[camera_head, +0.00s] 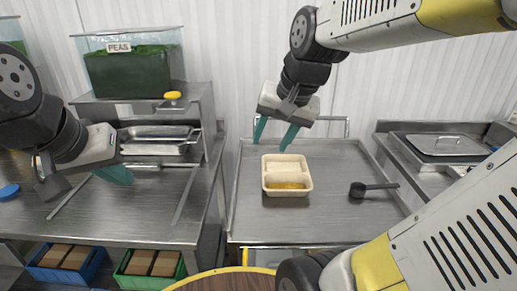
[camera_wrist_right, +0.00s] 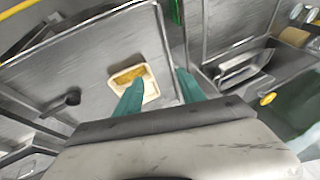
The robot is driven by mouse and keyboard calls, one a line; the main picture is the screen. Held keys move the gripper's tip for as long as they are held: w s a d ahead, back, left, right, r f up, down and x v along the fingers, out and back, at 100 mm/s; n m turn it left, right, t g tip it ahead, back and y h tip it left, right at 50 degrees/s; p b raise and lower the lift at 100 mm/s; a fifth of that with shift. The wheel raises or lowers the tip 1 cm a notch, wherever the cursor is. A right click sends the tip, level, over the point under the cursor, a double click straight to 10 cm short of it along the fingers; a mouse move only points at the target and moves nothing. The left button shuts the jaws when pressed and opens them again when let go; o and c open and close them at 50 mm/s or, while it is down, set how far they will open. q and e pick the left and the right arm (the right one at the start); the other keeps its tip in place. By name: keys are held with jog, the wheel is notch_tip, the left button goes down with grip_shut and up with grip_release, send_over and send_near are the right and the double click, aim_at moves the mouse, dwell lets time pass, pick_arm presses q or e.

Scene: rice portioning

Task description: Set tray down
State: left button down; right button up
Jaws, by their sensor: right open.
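A cream two-compartment tray (camera_head: 288,168) rests on the steel table in the middle of the head view. Yellow food (camera_head: 288,186) lies in its near compartment; the far compartment looks empty. My right gripper (camera_head: 270,146) is open and empty, with its teal fingers above and just behind the tray. The tray also shows in the right wrist view (camera_wrist_right: 150,88), one finger overlapping its edge and the other apart from it. My left gripper (camera_head: 118,175) hangs over the left counter; its finger gap cannot be made out.
A black scoop (camera_head: 358,190) lies on the steel table (camera_head: 340,220) to the right of the tray. A green bin labelled PEAS (camera_head: 130,72) stands on a shelf at the left. A lidded steel pan (camera_head: 446,145) is at the right. Bare table surrounds the tray.

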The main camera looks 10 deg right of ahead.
jog(key=s+a+n+t, duration=0.1)
jog(key=s+a+n, duration=0.1)
jog(key=s+n, duration=0.2)
jog(key=shift+s+f+n, duration=0.3)
jog(key=shift+s, duration=0.65)
dwell(0.3)
